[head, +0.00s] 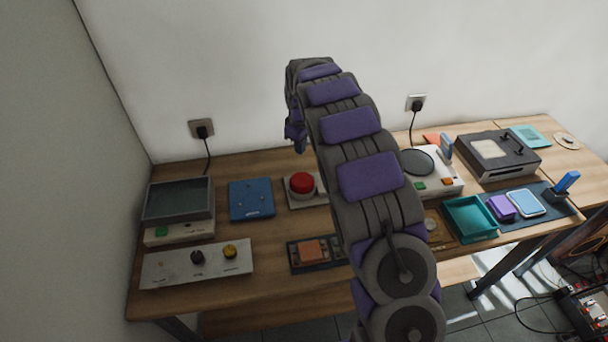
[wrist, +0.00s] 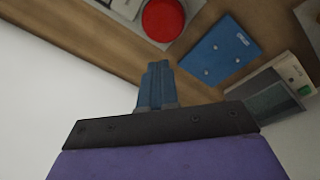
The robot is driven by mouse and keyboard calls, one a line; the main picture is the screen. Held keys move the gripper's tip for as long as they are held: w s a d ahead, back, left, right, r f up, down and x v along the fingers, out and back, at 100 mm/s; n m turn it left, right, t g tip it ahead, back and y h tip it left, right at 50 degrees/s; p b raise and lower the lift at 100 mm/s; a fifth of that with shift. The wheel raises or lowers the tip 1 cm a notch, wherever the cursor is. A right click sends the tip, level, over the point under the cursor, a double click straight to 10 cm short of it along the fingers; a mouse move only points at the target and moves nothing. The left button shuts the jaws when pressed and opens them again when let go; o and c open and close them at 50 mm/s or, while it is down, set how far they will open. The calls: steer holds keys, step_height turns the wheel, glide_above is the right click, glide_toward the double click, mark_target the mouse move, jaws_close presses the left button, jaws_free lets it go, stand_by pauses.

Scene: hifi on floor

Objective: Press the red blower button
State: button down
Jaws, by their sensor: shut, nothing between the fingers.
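The large round red button (head: 302,183) sits on a light base plate near the back of the bench, partly hidden on its right by my arm. It also shows at the top of the wrist view (wrist: 163,18), cut by the frame edge. My gripper (head: 300,148) hangs from the arm's far end, above and just behind the button in the head view. In the wrist view the blue fingers (wrist: 157,72) are together and empty. They are apart from the button.
A blue panel (head: 251,200) lies left of the button. A device with a dark screen (head: 178,200) and a knob panel (head: 165,268) stand further left. A black tray with an orange block (head: 310,251) lies in front. The wall (head: 230,70) is close behind.

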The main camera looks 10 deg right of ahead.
steer(key=n, duration=0.3)
steer(key=n+g, duration=0.1)
steer(key=n, duration=0.2)
steer(key=r+n+b, duration=0.1)
steer(key=n, duration=0.2)
steer(key=shift+w+d+g, duration=0.3)
steer(key=shift+d, duration=0.1)
